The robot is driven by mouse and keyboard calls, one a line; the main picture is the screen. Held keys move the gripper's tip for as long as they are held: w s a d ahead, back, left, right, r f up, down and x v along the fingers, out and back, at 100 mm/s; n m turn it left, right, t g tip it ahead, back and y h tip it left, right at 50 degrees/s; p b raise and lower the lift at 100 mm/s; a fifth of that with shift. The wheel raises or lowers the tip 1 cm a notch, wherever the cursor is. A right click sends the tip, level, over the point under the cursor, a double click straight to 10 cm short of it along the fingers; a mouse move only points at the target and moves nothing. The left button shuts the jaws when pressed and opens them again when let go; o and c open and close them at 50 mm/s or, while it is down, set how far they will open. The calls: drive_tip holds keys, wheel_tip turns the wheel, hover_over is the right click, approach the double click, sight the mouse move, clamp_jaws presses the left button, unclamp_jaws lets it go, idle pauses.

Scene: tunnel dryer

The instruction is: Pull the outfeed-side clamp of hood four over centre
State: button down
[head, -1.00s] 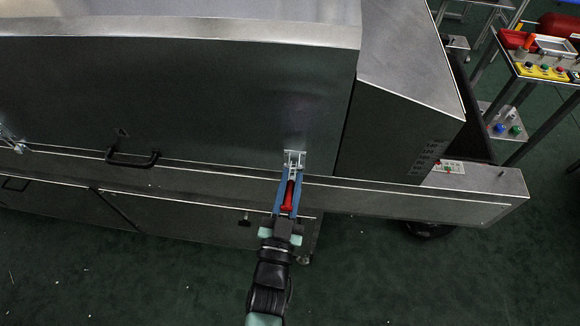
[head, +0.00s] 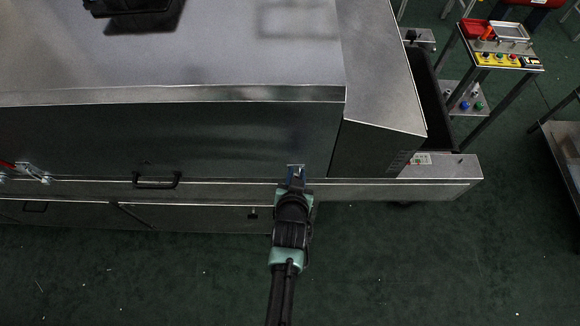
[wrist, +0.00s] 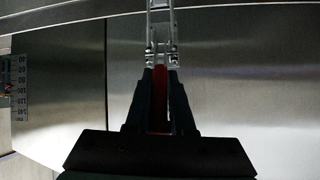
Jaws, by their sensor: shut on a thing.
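The clamp (head: 296,167) sits at the lower right of the hood front (head: 230,140) in the head view. Only the top of its bright metal part shows there, as my gripper (head: 295,177) and wrist cover the rest. In the wrist view the clamp's metal linkage (wrist: 160,28) runs up from the fingertips. Its red handle (wrist: 160,100) lies between the dark fingers of my gripper (wrist: 161,72), which is shut on it. I cannot tell the lever's exact angle.
Another clamp (head: 35,173) with a red handle shows at the far left. A black pull handle (head: 156,181) sits on the hood's lower front. A ledge (head: 440,180) sticks out at right. A stand with buttons (head: 500,60) is at upper right. Floor in front is clear.

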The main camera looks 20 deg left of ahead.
drive_tip(key=shift+w+d+r+g+h+p, duration=0.15)
drive_tip(key=shift+w+g+h+p, duration=0.25)
drive_tip(key=shift+g+p, duration=0.7)
drive_tip(key=shift+w, duration=0.15)
drive_tip(key=c, duration=0.8)
unclamp_jaws()
drive_tip(key=shift+w, duration=0.1)
drive_tip(key=shift+c, duration=0.2)
drive_tip(key=shift+s+r, duration=0.45)
drive_tip(key=v, duration=1.1)
drive_tip(key=shift+s+r, duration=0.2)
drive_tip(key=shift+r, duration=0.15)
drive_tip(key=shift+d, duration=0.1)
